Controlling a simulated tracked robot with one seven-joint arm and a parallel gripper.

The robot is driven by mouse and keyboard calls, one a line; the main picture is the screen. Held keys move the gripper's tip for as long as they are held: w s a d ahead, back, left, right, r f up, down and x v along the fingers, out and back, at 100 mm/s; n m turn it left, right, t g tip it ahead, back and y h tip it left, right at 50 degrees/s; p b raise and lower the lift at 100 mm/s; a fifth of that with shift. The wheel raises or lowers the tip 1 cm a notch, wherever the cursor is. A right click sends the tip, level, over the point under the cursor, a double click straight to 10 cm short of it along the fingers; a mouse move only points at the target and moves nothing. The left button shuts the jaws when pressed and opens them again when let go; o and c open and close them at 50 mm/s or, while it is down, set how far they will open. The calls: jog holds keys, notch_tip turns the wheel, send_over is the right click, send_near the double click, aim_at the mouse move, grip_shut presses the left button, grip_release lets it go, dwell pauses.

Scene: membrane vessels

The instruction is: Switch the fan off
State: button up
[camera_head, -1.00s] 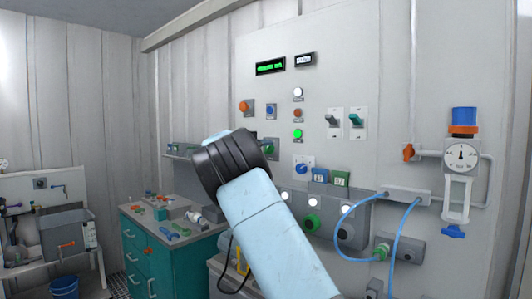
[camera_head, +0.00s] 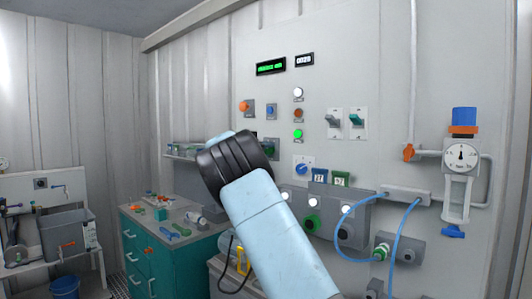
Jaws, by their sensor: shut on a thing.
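On the wall panel, two toggle switches sit side by side: a grey one (camera_head: 333,120) and a green one (camera_head: 356,119). A blue rotary knob (camera_head: 302,169) is on a white plate lower down. A green lamp (camera_head: 297,133) is lit beneath a brown-red button (camera_head: 298,114). I cannot read which control belongs to the fan, and I see no fan. My pale blue arm with its black joint reaches up in front of the panel. My gripper is hidden behind it, so its fingers and anything in them do not show.
Displays (camera_head: 270,67) are high on the panel. A grey box with a green knob (camera_head: 312,223) is below. Blue hoses (camera_head: 395,250) and a gauge (camera_head: 461,157) are to the right. A teal cabinet (camera_head: 165,265) with tools on top and a grey bin (camera_head: 65,235) are to the left.

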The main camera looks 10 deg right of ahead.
jog(key=shift+f, duration=0.15)
jog(key=shift+c, duration=0.7)
jog(key=shift+n, duration=0.3)
jog(key=n, duration=1.1)
jog(key=shift+a+n, duration=0.1)
jog(key=shift+n, duration=0.2)
jog(key=o, duration=0.8)
jog(key=shift+w, duration=0.1)
jog(key=shift+o, duration=1.3)
jog(key=shift+r, duration=0.2)
